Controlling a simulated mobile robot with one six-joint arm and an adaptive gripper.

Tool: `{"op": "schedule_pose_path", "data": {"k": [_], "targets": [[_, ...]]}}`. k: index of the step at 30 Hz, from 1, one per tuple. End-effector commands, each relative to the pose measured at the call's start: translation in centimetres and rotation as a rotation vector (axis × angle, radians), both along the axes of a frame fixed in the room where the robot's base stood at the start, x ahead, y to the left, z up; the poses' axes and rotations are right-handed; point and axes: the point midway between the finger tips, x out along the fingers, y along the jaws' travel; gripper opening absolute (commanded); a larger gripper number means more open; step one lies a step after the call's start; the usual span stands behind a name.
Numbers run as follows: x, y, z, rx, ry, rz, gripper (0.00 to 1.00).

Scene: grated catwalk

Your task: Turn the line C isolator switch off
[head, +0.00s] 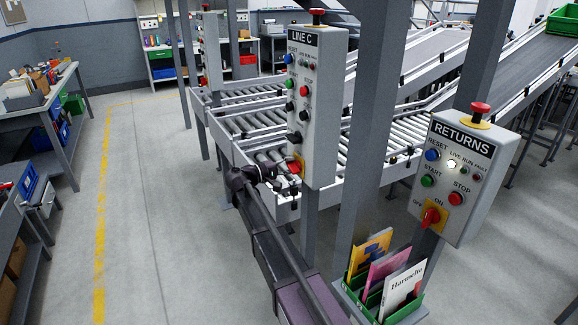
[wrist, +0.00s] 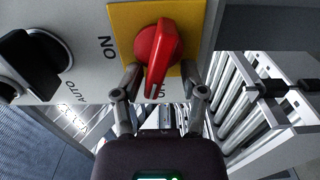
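The LINE C panel (head: 318,110) is a grey upright box on a post. Its isolator switch is a red rotary handle (head: 295,167) on a yellow plate, low on the panel's face. The wrist view shows the red handle (wrist: 158,55) close up on its yellow plate (wrist: 125,22). ON is printed left of the plate; a second label below the handle is mostly hidden. My gripper (head: 283,181) is at the switch in the head view. In the wrist view my gripper (wrist: 161,84) has its fingers apart, one on each side of the handle's near end. I cannot tell whether they touch it.
A black selector knob (wrist: 35,62) marked AUTO sits beside the switch. A RETURNS panel (head: 458,170) with a similar red switch stands right. A green bin of books (head: 368,300) is below it. Roller conveyors (head: 265,125) lie behind. Open floor (head: 150,200) is left.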

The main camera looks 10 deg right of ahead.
Motion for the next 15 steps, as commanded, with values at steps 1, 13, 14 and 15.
{"op": "schedule_pose_path", "data": {"k": [1,13,14,15], "targets": [[0.1,0.0,0.0,0.0,0.0,0.002,0.51],[-0.5,2.5,0.0,-0.001,0.0,0.006,0.51],[-0.6,2.9,0.0,-0.001,0.0,0.006,0.51],[-0.8,3.4,0.0,-0.001,0.0,0.005,0.51]]}}
